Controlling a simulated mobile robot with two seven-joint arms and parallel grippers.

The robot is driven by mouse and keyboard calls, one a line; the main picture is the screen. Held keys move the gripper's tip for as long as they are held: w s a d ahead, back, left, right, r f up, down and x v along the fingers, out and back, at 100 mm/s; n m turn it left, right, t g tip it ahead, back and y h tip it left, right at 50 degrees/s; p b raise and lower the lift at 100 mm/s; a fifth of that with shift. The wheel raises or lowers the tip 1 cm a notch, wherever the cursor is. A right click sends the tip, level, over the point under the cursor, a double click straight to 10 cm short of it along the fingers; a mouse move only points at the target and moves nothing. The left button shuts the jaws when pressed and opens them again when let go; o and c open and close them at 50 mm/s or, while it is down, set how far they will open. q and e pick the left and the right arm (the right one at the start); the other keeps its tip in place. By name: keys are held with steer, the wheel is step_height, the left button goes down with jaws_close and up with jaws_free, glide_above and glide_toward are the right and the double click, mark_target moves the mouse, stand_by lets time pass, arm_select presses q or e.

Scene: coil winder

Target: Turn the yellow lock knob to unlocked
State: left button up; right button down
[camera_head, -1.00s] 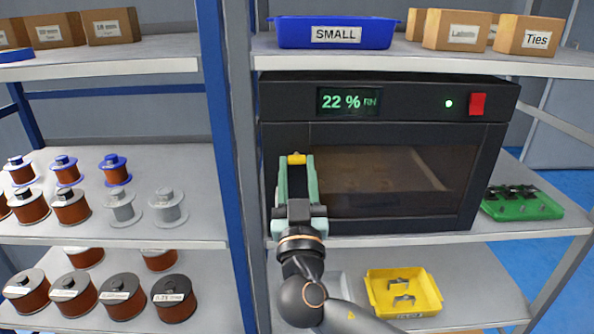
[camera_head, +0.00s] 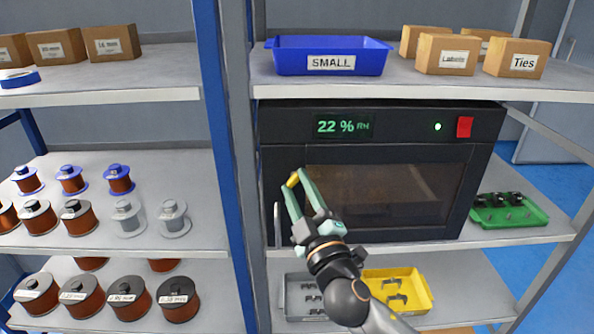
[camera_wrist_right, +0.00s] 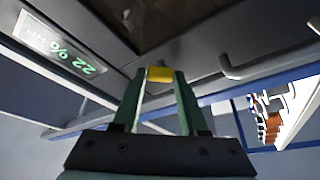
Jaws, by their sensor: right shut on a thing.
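The yellow lock knob (camera_head: 293,179) is on the left part of the front of the black cabinet (camera_head: 380,121), below its display, which reads 22 %. My right gripper (camera_head: 297,181) is shut on the knob, its green fingers on either side of it and tilted in the head view. The right wrist view also shows the yellow knob (camera_wrist_right: 160,74) between the two fingertips (camera_wrist_right: 160,76). The fingers hide part of the knob, and I cannot read its lock marking. My left gripper is not in view.
The cabinet's vertical handle (camera_head: 277,224) stands just left of my right gripper. A green tray (camera_head: 540,217) is to the right. A yellow bin (camera_head: 425,290) and a grey bin (camera_head: 290,290) are on the shelf below. A blue post (camera_head: 222,130) rises left of the cabinet.

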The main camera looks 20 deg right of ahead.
steer(key=n+g+p, duration=0.1)
steer(key=n+p, duration=0.1)
steer(key=p, duration=0.1)
steer(key=r+n+y+p, duration=0.1)
steer(key=n+p, duration=0.1)
steer(key=n, duration=0.1)
steer(key=shift+d+g+p, duration=0.1)
steer(key=shift+g+p, duration=0.3)
steer(key=shift+f+n+p, duration=0.15)
steer(key=shift+n+p, duration=0.25)
steer(key=shift+n, duration=0.4)
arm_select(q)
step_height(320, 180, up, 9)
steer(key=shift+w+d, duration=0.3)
arm_select(e)
steer(key=shift+n+g, duration=0.4)
steer(key=shift+n, duration=0.4)
steer(key=shift+f, duration=0.1)
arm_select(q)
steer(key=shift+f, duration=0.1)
arm_select(e)
steer(key=shift+c, duration=2.2)
jaws_free()
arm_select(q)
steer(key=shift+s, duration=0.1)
arm_select(e)
steer(key=shift+s, duration=0.1)
